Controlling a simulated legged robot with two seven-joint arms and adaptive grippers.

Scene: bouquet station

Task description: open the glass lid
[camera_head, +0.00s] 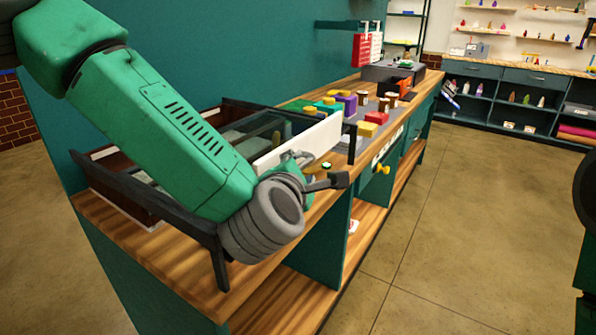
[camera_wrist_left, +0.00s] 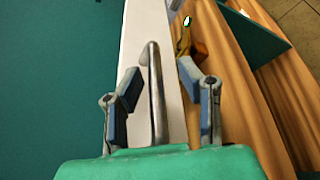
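A dark-framed case with a glass lid (camera_head: 270,124) stands on the wooden bench, partly hidden behind my left arm. A long white panel (camera_head: 300,143) runs along its front side. In the left wrist view, a bent metal handle (camera_wrist_left: 157,95) stands on this white panel (camera_wrist_left: 150,20). My left gripper (camera_head: 320,168) is at the white panel in the head view. In the left wrist view, its fingers (camera_wrist_left: 158,84) are open on either side of the handle, with a visible gap on both sides. My right gripper is not in view.
Several coloured blocks (camera_head: 345,102) and small items stand on the bench (camera_head: 110,215) beyond the case. A small yellow thing (camera_head: 382,169) sticks out at the bench front. A green wall (camera_head: 220,45) rises behind. The floor (camera_head: 450,220) at the right is clear.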

